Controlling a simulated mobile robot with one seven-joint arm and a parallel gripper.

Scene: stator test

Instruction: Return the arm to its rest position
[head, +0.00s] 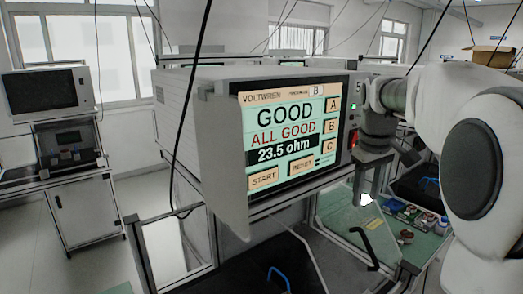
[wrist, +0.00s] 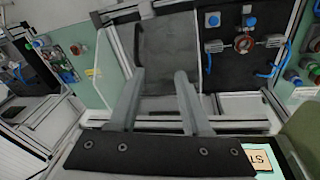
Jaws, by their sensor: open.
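My white and dark arm (head: 475,150) fills the right side of the head view, with its dark wrist end close to the right side of the tester.
A black panel with a copper-coloured ring (wrist: 244,42) and blue-handled parts lies beyond the fingers. A green surface (head: 425,240) with small parts is below my arm. Dark cables hang in front of the tester. A second cabinet (head: 75,150) stands at left.

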